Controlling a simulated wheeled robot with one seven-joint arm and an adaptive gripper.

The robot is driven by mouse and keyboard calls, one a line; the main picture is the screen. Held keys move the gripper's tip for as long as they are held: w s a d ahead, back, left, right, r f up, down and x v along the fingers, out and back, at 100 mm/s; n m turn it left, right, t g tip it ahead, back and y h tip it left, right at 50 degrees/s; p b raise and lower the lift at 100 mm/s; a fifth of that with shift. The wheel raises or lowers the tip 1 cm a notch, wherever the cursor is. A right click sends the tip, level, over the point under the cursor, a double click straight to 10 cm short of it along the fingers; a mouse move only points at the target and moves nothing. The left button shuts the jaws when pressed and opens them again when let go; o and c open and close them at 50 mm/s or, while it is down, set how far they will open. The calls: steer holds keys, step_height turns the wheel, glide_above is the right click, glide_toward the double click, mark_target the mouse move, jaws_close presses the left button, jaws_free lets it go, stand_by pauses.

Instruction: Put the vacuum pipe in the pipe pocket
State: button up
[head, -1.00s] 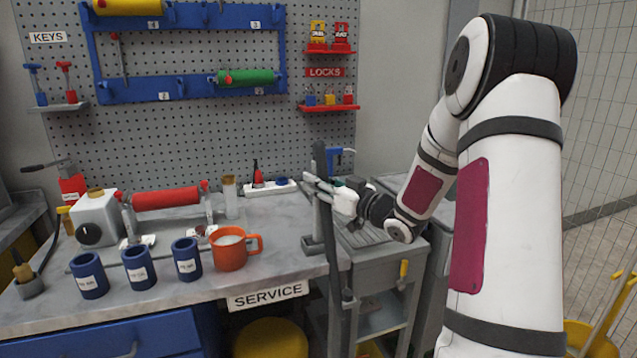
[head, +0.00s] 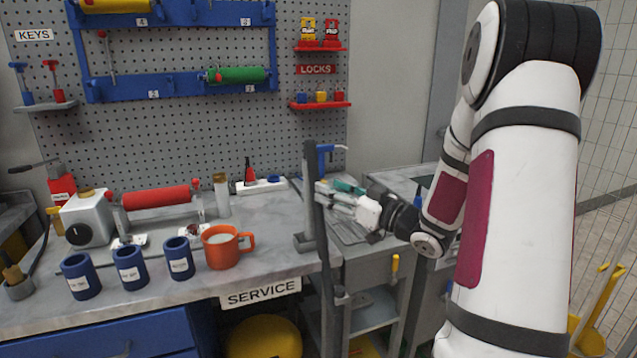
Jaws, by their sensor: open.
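A long dark grey upright pipe (head: 325,254), which looks like the vacuum pipe, stands at the right end of the bench, tilted slightly. Its upper part rises above the benchtop and its lower part runs down past the bench edge. A small grey bracket (head: 342,299) sits beside its lower part; I cannot tell whether this is the pipe pocket. My gripper (head: 328,195) is open, with its fingertips at the right side of the pipe's upper part. I cannot tell whether they touch it. The pipe's lower end is not clearly visible.
An orange mug (head: 226,247) and several blue cups stand on the bench (head: 268,265) left of the pipe. A grey cart (head: 372,280) stands to the right, under my arm. A yellow bucket (head: 265,338) is below the bench.

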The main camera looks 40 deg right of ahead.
steer(key=s+a+m+g+h, duration=0.1)
steer(key=s+a+g+h, duration=0.1)
steer(key=s+a+g, duration=0.9)
steer(key=s+a+m+g+h, duration=0.15)
steer(key=s+a+g, duration=0.35)
steer(key=s+a, duration=1.25)
step_height(320, 180, up, 6)
steer(key=s+d+t+p, duration=0.1)
steer(key=d+p, duration=0.1)
steer(key=p, duration=0.3)
steer(key=shift+s+d+t+p, duration=0.3)
steer(key=shift+s+d+t, duration=0.1)
steer(key=shift+d, duration=0.1)
